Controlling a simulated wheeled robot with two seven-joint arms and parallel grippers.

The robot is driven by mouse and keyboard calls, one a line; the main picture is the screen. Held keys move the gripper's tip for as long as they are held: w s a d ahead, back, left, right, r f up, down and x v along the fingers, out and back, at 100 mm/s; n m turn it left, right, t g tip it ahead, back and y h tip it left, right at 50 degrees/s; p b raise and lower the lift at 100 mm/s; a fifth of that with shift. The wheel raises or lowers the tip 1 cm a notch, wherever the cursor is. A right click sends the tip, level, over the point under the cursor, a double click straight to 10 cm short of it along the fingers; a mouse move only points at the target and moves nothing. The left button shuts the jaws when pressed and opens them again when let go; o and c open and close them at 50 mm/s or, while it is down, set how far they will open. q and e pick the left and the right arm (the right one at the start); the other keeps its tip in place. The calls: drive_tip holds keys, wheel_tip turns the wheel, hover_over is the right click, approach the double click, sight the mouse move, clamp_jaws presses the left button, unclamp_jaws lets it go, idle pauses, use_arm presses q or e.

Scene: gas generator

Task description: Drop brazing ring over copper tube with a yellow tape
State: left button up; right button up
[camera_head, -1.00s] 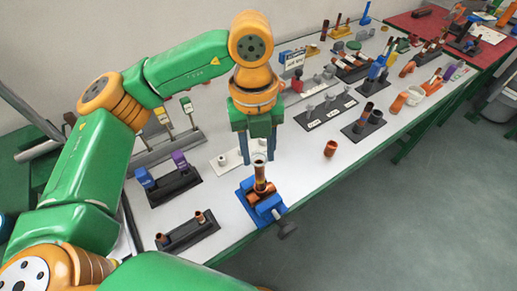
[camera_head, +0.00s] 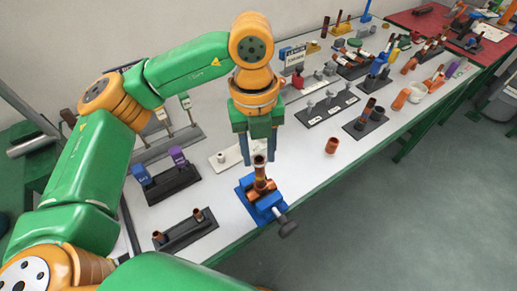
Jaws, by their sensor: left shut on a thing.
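A blue vise (camera_head: 264,206) at the near bench edge holds an upright copper tube (camera_head: 260,172) with a dark open top. A yellowish band shows on the tube. My left gripper (camera_head: 259,160) points straight down over the vise, with one finger on each side of the tube's top. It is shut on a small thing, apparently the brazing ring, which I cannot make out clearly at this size. Whether the ring touches the tube cannot be told. My right gripper is out of view.
A loose copper fitting (camera_head: 331,146) stands on the bench to the right. A black holder with short copper pieces (camera_head: 187,231) and a rack with blue and purple blocks (camera_head: 164,178) lie to the left. A white plate (camera_head: 226,157) is behind the vise.

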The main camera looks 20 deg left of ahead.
use_arm(q)
drive_tip(key=shift+f, duration=0.2)
drive_tip(key=o, duration=0.9)
wheel_tip(320, 180, up, 7)
drive_tip(key=shift+w+a+r, duration=0.1)
drive_tip(key=shift+w+a, duration=0.05)
